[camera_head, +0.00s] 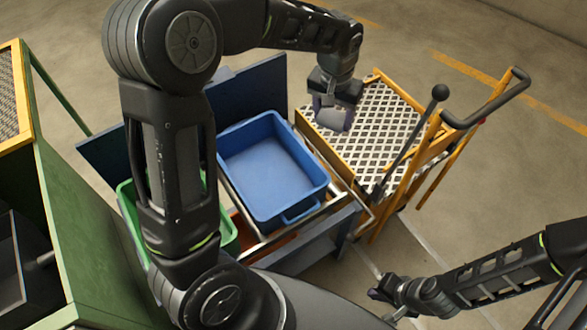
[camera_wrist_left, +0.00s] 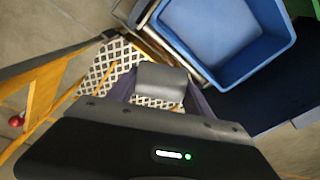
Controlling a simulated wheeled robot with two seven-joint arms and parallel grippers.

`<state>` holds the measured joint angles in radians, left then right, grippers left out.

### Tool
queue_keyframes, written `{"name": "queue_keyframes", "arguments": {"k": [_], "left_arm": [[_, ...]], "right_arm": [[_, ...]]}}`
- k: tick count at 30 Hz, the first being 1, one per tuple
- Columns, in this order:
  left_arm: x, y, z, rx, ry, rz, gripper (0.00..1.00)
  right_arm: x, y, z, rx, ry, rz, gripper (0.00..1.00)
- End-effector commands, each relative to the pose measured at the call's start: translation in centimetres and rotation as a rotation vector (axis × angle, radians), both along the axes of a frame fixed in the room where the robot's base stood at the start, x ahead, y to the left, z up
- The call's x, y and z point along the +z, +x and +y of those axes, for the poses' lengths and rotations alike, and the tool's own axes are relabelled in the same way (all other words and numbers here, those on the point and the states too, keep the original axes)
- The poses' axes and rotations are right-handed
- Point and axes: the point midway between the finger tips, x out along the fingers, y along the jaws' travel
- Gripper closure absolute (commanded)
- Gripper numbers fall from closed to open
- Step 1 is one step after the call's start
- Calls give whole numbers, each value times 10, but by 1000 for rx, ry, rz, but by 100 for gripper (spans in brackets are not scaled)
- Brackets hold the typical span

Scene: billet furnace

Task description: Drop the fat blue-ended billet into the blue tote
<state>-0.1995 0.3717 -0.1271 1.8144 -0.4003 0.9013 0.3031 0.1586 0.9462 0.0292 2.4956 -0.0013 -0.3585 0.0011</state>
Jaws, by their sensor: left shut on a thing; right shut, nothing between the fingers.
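My left gripper (camera_head: 334,100) is shut on a short, thick grey billet (camera_head: 334,118), which also shows between the fingers in the left wrist view (camera_wrist_left: 160,82). I cannot clearly make out a blue end on it. My right gripper (camera_head: 378,292) is shut and empty at the lower right, away from the tote.
A yellow trolley (camera_head: 372,128) with a diamond-patterned top stands right of the tote, with a black-knobbed lever (camera_head: 440,93) and push handle (camera_head: 492,108). A green bin (camera_head: 228,232) sits left of the tote, partly behind my left arm. A green bench (camera_head: 88,225) stands at far left.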

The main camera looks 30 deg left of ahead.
Motion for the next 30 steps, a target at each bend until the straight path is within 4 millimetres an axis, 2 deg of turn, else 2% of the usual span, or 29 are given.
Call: {"name": "queue_keyframes", "arguments": {"k": [17, 23, 30], "left_arm": [[-1, 0, 4, 7, -2, -4, 100], [-17, -9, 30, 51, -8, -1, 100], [-51, -39, 89, 157, -15, 1, 100]], "right_arm": [[-2, 0, 0, 0, 0, 0, 100], [-12, 0, 0, 1, 0, 0, 100], [-34, 0, 0, 2, -1, -1, 100]]}}
